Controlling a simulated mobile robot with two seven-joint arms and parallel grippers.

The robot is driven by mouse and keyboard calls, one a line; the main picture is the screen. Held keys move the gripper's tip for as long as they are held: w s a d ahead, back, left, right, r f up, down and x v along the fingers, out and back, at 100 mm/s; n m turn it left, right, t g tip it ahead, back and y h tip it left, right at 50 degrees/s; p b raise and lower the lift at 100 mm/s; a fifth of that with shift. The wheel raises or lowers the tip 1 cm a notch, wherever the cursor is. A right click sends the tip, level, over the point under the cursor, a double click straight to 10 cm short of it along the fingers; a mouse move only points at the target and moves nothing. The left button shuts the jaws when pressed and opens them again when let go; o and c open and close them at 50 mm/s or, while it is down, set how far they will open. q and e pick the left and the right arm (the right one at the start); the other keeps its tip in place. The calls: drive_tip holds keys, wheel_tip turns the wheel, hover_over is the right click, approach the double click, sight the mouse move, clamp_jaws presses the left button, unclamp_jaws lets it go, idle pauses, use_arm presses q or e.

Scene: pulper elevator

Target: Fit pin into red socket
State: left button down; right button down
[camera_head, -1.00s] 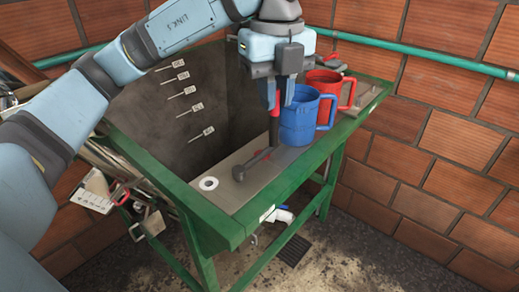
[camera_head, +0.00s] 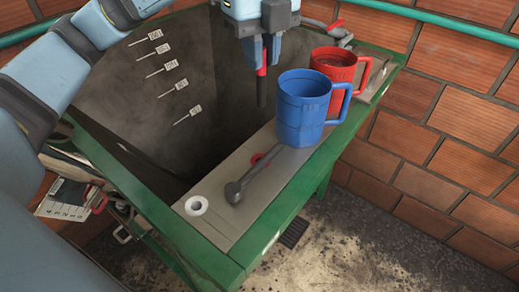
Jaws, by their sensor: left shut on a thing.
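My left gripper (camera_head: 263,50) is shut on a pin (camera_head: 262,92) with a red upper part and a dark lower part. The pin hangs upright, its lower end free, left of the blue mug in the picture and against the dark pit. A red ring, seemingly the red socket (camera_head: 260,158), lies on the grey ledge (camera_head: 228,222). My right gripper is not in view.
A blue mug (camera_head: 302,108) and a red mug (camera_head: 335,66) stand on the ledge. The dark grey lever-like piece (camera_head: 240,188) lies there near a white ring (camera_head: 196,205). A green frame (camera_head: 262,238) edges the ledge. Small tags line the pit wall.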

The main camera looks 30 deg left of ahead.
sight(261, 106)
use_arm(q)
wheel_tip(261, 106, down, 18)
drive_tip(key=shift+f, duration=0.4)
drive_tip(key=c, duration=1.1)
unclamp_jaws()
drive_tip(key=shift+r, duration=0.15)
drive_tip(key=shift+r, duration=0.1)
wheel_tip(261, 106, up, 12)
drive_tip(key=shift+r, duration=0.1)
